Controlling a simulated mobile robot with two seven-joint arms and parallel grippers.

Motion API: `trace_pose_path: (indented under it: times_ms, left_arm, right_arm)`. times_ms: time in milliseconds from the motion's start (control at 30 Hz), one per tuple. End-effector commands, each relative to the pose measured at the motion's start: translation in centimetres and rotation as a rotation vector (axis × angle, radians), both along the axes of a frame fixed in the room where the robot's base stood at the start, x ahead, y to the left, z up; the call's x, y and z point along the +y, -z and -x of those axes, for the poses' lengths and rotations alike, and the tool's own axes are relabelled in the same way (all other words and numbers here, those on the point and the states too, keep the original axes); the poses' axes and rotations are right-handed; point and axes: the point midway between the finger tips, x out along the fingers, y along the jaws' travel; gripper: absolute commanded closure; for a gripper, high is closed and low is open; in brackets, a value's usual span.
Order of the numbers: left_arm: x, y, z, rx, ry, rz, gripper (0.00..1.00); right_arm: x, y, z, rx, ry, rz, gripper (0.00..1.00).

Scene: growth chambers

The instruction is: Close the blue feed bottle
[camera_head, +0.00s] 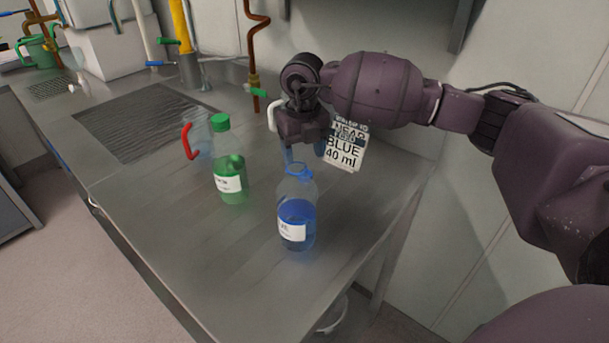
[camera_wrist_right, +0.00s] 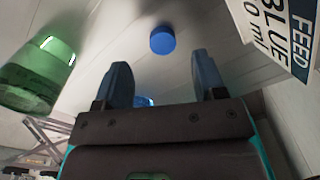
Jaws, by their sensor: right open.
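The blue feed bottle (camera_head: 297,222) stands upright on the steel bench, part full of blue liquid, with a white label. A blue ring (camera_head: 298,168) shows at its neck and the top looks uncapped. My right gripper (camera_head: 303,155) is open, its blue fingers just behind and above the neck in the head view. In the right wrist view a round blue cap (camera_wrist_right: 162,40) shows beyond the open fingertips (camera_wrist_right: 165,75), with nothing gripped. A small blue patch (camera_wrist_right: 143,101) shows between the fingers; I cannot tell what it is. My left gripper is out of view.
A green bottle (camera_head: 229,180) with a green cap stands left of the blue one. A sign reading blue 40 ml (camera_head: 344,148) stands right of my gripper. The bench front is clear.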

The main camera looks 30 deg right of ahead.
Motion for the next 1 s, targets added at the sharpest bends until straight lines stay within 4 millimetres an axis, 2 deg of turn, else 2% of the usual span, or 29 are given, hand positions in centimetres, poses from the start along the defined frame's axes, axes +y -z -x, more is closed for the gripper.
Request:
trace_pose_path:
  times_ms: [267,633,1000]
  left_arm:
    - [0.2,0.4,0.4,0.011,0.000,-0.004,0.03]
    - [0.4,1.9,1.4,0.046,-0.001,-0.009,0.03]
    - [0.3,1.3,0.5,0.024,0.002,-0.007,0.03]
  right_arm:
    - [0.0,0.4,0.1,0.001,0.000,0.000,0.36]
    - [-0.1,5.0,0.7,0.004,0.000,0.000,0.36]
    - [-0.1,5.1,0.6,-0.001,0.000,0.000,0.36]
